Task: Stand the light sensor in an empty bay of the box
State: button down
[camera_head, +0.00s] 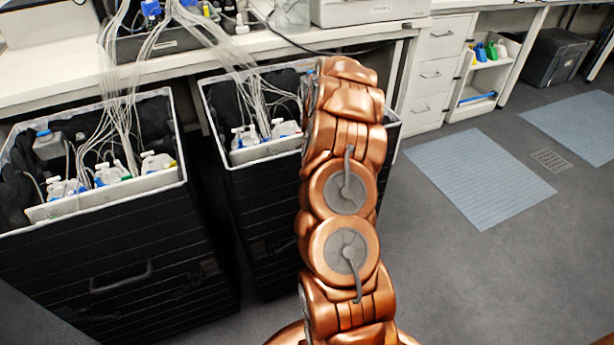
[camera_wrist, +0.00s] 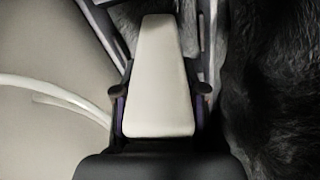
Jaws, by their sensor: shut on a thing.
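In the wrist view a pale, tapered block, which I take for the light sensor (camera_wrist: 160,70), sits between the fingers of my gripper (camera_wrist: 158,92). My gripper is shut on it. In the head view my arm covers my gripper and the sensor. Two black boxes with pale rims stand there, a left box (camera_head: 110,250) and a right box (camera_head: 235,190). Both hold white bottles with tubes. My arm covers the right part of the right box. I cannot make out an empty bay.
In the wrist view a pale surface with a white tube (camera_wrist: 55,95) lies on the left, and dark crumpled material (camera_wrist: 275,90) on the right. Bundles of thin tubes (camera_head: 125,85) run from the bench (camera_head: 60,75) into the boxes. Floor at right is open, with blue mats (camera_head: 480,180).

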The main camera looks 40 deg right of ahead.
jog(key=shift+s+f, duration=0.1)
jog(key=shift+f, duration=0.25)
jog(key=c, duration=0.6)
grip_release()
jog(key=shift+f, duration=0.1)
jog(key=shift+o, duration=0.2)
jog(key=shift+a, duration=0.1)
jog(key=r, duration=0.4)
jog(key=d+r, duration=0.1)
jog(key=r, duration=0.7)
jog(key=shift+s+d+r, duration=0.15)
jog(key=shift+s+d, duration=0.1)
jog(key=shift+s, duration=0.05)
notch_tip(320, 180, up, 9)
jog(key=p, duration=0.2)
jog(key=shift+r, duration=0.15)
